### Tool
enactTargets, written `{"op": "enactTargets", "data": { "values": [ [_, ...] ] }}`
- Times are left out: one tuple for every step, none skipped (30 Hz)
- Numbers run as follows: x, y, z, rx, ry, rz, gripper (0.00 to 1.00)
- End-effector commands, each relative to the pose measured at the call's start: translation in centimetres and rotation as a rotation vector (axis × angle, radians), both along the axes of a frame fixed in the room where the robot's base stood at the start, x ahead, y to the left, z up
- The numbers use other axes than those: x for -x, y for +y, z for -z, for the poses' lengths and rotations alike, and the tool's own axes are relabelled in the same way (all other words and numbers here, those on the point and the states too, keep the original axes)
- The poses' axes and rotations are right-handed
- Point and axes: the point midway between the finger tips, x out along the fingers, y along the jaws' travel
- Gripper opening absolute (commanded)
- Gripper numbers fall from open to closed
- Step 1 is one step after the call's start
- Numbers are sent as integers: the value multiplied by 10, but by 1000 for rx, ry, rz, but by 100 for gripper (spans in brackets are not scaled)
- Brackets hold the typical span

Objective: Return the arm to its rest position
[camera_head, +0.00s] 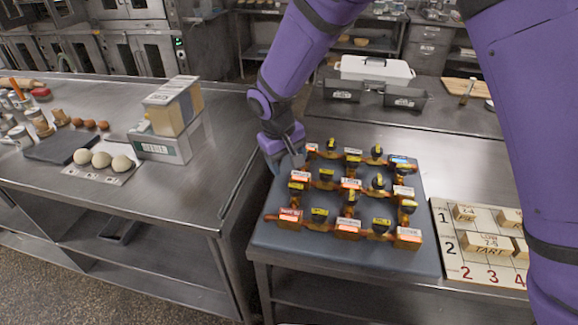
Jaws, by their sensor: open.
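My purple arm comes down from the top of the head view, and another of its links fills the right side.
A numbered board (448,254) with wooden blocks lies right of the mat. The left steel table (190,200) holds a scale (165,146), dough balls (101,159) and jars. A gap separates the two tables.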

Motion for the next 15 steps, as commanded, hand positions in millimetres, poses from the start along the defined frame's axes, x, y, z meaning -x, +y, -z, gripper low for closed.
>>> {"op": "enactTargets", "data": {
  "values": [
    [0, 0, -1, 0, 0, 0, 69],
    [0, 0, -1, 0, 0, 0, 69],
    [0, 0, -1, 0, 0, 0, 69],
    [0, 0, -1, 0, 0, 0, 69],
    [0, 0, -1, 0, 0, 0, 69],
    [0, 0, -1, 0, 0, 0, 69],
    [0, 0, -1, 0, 0, 0, 69],
    [0, 0, -1, 0, 0, 0, 69],
    [0, 0, -1, 0, 0, 0, 69],
    [0, 0, -1, 0, 0, 0, 69],
    [0, 0, -1, 0, 0, 0, 69],
    [0, 0, -1, 0, 0, 0, 69],
    [0, -1, -2, -1, 0, 1, 69],
    [0, -2, -3, -3, -1, 3, 69],
    [-1, -5, -7, -7, -2, 8, 69]
  ]
}}
